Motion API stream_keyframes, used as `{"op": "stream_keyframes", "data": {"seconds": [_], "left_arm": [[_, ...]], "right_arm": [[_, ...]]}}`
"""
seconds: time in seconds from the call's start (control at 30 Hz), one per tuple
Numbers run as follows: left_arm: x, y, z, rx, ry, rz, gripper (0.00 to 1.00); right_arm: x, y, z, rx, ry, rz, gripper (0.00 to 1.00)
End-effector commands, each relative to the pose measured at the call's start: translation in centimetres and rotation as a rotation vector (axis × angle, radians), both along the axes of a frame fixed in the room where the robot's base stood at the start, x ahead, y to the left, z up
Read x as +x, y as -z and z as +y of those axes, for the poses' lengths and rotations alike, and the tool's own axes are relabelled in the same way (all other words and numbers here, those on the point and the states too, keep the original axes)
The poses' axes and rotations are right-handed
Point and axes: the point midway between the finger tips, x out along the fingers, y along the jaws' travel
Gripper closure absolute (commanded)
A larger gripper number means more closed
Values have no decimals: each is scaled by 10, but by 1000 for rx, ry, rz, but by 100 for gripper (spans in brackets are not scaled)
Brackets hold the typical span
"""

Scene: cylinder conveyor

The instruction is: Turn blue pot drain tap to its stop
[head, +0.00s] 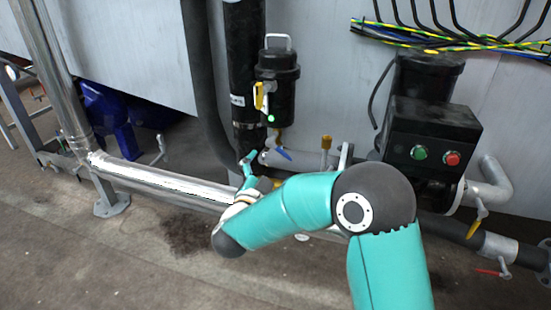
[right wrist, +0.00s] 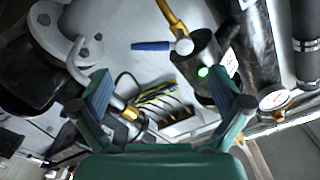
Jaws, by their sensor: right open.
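The black pot (head: 277,85) hangs at the centre of the head view, with a green spot low on it. Below it the blue drain tap handle (head: 283,153) sits on a short brass fitting. In the right wrist view the blue handle (right wrist: 152,46) lies roughly level beyond the fingers, and the pot (right wrist: 205,62) is to its right. My right gripper (head: 250,162) is below and left of the tap; one teal finger shows. In the right wrist view the right gripper (right wrist: 162,104) is open and empty, apart from the handle. My left gripper is out of view.
A yellow handle (head: 258,97) is on the pot's left side. A black box with green and red buttons (head: 436,155) stands to the right. A silver pipe (head: 160,180) runs low at the left, and a brass valve (head: 326,143) stands right of the tap.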

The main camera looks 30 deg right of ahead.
Motion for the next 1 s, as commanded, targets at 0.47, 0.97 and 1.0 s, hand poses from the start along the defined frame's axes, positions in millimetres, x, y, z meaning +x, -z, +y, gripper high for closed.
{"op": "stream_keyframes", "data": {"seconds": [0.47,0.97,1.0], "left_arm": [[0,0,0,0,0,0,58],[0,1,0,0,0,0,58],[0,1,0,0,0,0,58]], "right_arm": [[-24,1,28,-1,0,1,0],[-4,154,70,61,-411,374,65],[-13,191,82,90,-503,471,72]]}}
